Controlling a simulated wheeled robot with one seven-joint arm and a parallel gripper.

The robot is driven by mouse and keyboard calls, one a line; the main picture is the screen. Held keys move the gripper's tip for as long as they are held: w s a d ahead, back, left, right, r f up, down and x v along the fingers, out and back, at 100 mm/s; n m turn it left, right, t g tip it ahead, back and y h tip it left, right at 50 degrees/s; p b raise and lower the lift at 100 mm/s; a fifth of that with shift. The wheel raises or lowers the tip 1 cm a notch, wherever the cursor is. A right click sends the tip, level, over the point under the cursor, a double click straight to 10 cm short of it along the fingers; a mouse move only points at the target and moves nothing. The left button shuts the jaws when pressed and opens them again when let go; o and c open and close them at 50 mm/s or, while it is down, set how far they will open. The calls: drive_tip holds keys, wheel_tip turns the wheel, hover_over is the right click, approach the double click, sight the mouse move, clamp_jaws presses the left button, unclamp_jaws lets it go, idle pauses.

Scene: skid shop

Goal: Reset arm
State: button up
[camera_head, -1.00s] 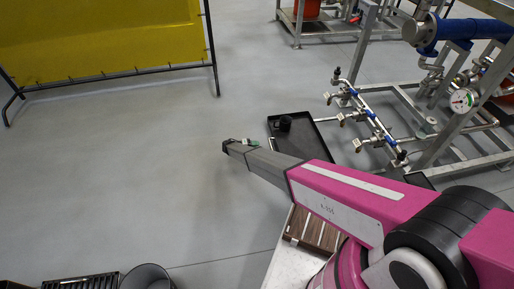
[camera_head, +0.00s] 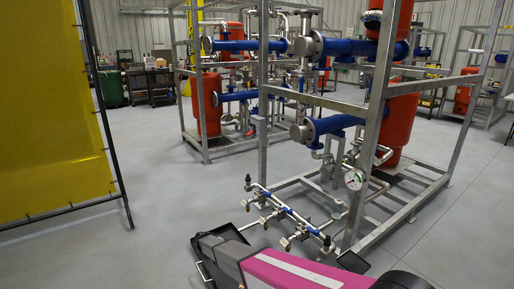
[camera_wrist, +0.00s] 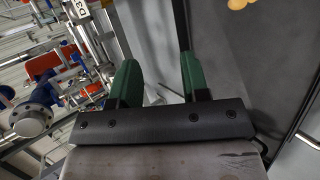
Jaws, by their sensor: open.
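My arm comes in from the bottom of the head view, with its pink link and dark grey end pointing left beside the pipe skid. The fingers do not show clearly there. In the wrist view my gripper (camera_wrist: 159,75) shows two green fingers spread wide apart. The gap between them is empty, with only grey background behind it. Nothing is held.
A steel skid frame (camera_head: 378,165) with blue pipes and red vessels stands just beyond the arm. A valve manifold (camera_head: 288,213) lies low at its front. A yellow screen (camera_head: 50,110) stands at left. Grey floor (camera_head: 165,200) is clear between.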

drive_tip(key=s+d+r+m+y, duration=0.1)
drive_tip(key=s+d+r+y, duration=0.2)
drive_tip(key=s+d+r, duration=0.3)
drive_tip(key=s+d+r+m+g+y, duration=0.1)
drive_tip(key=s+d+r+y, duration=0.2)
drive_tip(key=s+d+r, duration=0.4)
drive_tip(key=s+d+r+m+y, duration=0.2)
drive_tip(key=s+d+r+y, duration=0.2)
drive_tip(key=d+r, duration=1.1)
drive_tip(key=s+d, duration=0.2)
drive_tip(key=d, duration=0.4)
drive_tip(key=shift+s+d+r+g, duration=0.15)
drive_tip(key=shift+s+r+g, duration=0.15)
drive_tip(key=shift+g, duration=0.1)
drive_tip(key=shift+f, duration=0.1)
